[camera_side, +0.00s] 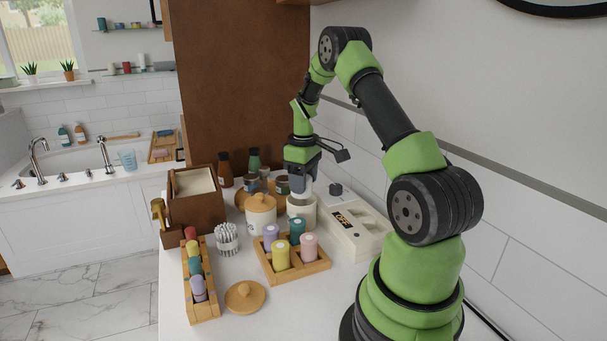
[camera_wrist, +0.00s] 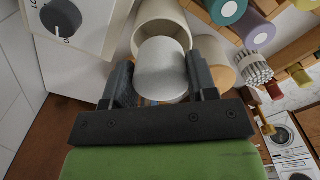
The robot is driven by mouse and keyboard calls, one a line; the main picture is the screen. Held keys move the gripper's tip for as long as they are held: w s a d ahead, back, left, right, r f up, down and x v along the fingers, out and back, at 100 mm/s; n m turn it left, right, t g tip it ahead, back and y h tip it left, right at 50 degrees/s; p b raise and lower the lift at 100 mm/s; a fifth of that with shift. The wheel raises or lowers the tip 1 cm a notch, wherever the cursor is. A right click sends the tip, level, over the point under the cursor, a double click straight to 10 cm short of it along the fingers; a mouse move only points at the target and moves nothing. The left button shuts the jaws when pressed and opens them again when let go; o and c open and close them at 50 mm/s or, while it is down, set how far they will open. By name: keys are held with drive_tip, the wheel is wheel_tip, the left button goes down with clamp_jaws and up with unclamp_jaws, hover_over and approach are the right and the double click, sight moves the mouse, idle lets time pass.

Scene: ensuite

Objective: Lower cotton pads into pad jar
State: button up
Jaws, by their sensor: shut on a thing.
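My gripper (camera_side: 301,184) points down over the open cream pad jar (camera_side: 301,210) in the side view. In the wrist view my gripper (camera_wrist: 161,78) is shut on the white round stack of cotton pads (camera_wrist: 162,68), one finger on each side. The pad jar (camera_wrist: 150,17) shows just beyond the pads there, and the pads overlap its mouth. The fingers mostly hide the pads in the side view. I cannot tell whether their lower end is inside the rim.
A lidded cream jar (camera_side: 261,215) stands left of the pad jar. A white device with a dial (camera_side: 348,228) stands close on the right. In front are a wooden tray of colored cylinders (camera_side: 296,267), a cotton-swab bundle (camera_side: 227,239) and a loose wooden lid (camera_side: 245,297). Bottles stand behind.

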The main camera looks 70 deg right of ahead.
sight(302, 213)
drive_tip(key=shift+f, duration=1.8)
drive_tip(key=o, duration=1)
drive_tip(key=shift+a+f, duration=0.1)
